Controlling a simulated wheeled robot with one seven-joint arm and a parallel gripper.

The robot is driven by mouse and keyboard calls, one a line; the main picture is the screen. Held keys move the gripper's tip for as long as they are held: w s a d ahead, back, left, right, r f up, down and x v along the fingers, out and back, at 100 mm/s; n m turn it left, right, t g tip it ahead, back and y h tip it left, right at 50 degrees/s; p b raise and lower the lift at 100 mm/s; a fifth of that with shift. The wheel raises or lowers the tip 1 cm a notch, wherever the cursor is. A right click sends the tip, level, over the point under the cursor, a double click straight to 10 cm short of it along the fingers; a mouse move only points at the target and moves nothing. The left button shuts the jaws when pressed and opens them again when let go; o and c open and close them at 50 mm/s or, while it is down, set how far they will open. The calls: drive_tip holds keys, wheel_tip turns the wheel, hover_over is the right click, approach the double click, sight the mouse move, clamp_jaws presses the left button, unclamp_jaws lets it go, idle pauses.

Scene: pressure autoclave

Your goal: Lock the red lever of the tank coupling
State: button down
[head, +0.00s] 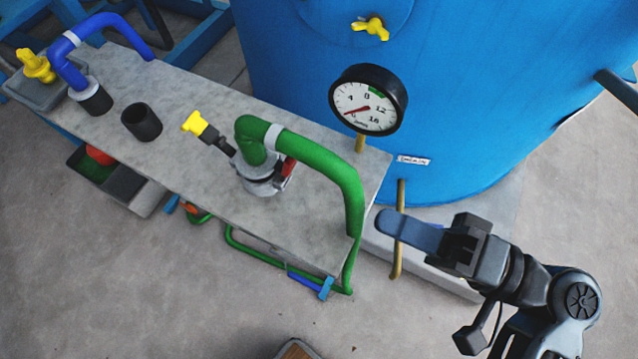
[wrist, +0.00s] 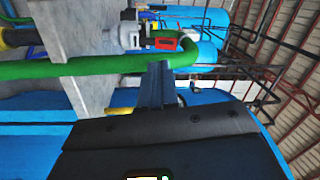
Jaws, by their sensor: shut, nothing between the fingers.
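The tank coupling (head: 262,174) is a grey metal fitting on the bench, under the bent end of a green hose (head: 340,180). Its red lever (head: 286,172) shows at the right side of the coupling, partly hidden by the hose. In the wrist view the coupling (wrist: 129,36) and the red lever (wrist: 165,43) lie beyond the fingertips, with the green hose (wrist: 80,66) crossing in between. My gripper (head: 385,219) is shut and empty, to the right of the hose and apart from the lever. Its blue fingers also show in the wrist view (wrist: 158,70).
A pressure gauge (head: 368,100) stands close behind the coupling, before the large blue tank (head: 470,90). A yellow-handled valve (head: 197,124) is left of the coupling. A black socket (head: 141,122) and a blue hose (head: 72,60) are farther left on the grey bench (head: 190,85).

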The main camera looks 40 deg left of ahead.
drive_tip(key=d+f+m+y, duration=0.1)
drive_tip(key=d+m+y, duration=0.1)
drive_tip(key=m, duration=0.1)
drive_tip(key=p, duration=0.2)
approach(295, 162)
drive_tip(key=shift+t, duration=0.3)
drive_tip(key=x, duration=0.6)
drive_tip(key=shift+s+a+f, duration=0.1)
drive_tip(key=shift+s+a, duration=0.15)
drive_tip(key=shift+a, duration=0.15)
drive_tip(key=shift+a+r+h+p, duration=0.15)
drive_tip(key=shift+r+h+p, duration=0.2)
drive_tip(key=shift+p, duration=0.3)
drive_tip(key=shift+s+a+r+h+p, duration=0.1)
drive_tip(key=shift+a+r+h+p, duration=0.3)
drive_tip(key=shift+p, duration=0.75)
drive_tip(key=shift+s+a+r+t+h+p, duration=0.1)
drive_tip(key=shift+a+t+h+p, duration=0.15)
drive_tip(key=shift+h+p, duration=0.5)
drive_tip(key=shift+a+f+p, duration=0.1)
drive_tip(key=shift+f+p, duration=0.1)
drive_tip(key=shift+p, duration=0.25)
